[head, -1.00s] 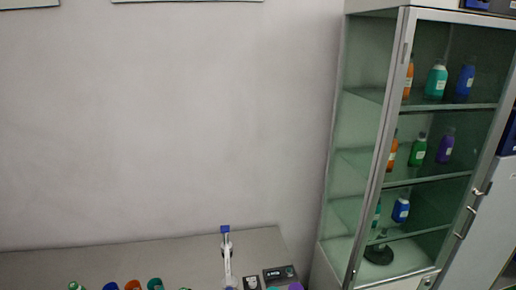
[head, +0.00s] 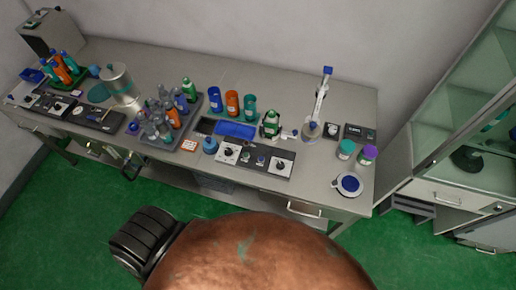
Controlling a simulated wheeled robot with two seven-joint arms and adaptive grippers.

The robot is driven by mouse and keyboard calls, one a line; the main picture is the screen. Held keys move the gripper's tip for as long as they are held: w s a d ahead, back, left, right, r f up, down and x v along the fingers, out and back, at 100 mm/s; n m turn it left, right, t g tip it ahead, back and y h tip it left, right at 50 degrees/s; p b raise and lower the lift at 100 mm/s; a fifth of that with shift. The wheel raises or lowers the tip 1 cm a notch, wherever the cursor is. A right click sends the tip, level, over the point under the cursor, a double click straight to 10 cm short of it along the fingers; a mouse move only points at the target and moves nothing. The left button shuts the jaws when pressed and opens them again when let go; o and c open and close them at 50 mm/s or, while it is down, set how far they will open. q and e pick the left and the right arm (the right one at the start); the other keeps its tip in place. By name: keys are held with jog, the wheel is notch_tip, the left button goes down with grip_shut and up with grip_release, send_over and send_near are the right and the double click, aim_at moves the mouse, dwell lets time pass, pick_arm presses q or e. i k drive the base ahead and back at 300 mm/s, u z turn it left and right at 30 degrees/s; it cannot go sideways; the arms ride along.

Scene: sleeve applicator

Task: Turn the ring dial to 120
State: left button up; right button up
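A long grey workbench (head: 330,84) stands along the wall in the head view. A dark panel with white dial plates and knobs (head: 255,158) lies near its front edge, right of the middle. A second dark panel with a knob (head: 50,104) is at the far left, with another flat dark panel (head: 98,117) beside it. Which knob is the ring dial, and its reading, are too small to tell. Neither gripper shows; a large brown rounded shape and a black ribbed part fill the bottom.
A tray of several bottles (head: 186,128) and a row of blue, orange and teal bottles (head: 232,104) stand behind and left of the middle panel. A tall white-and-blue stand (head: 320,98) and a round white dish (head: 348,184) are to the right. A glass cabinet (head: 470,110) stands at right.

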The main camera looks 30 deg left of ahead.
aim_at(228, 152)
jog(key=u, duration=1.4)
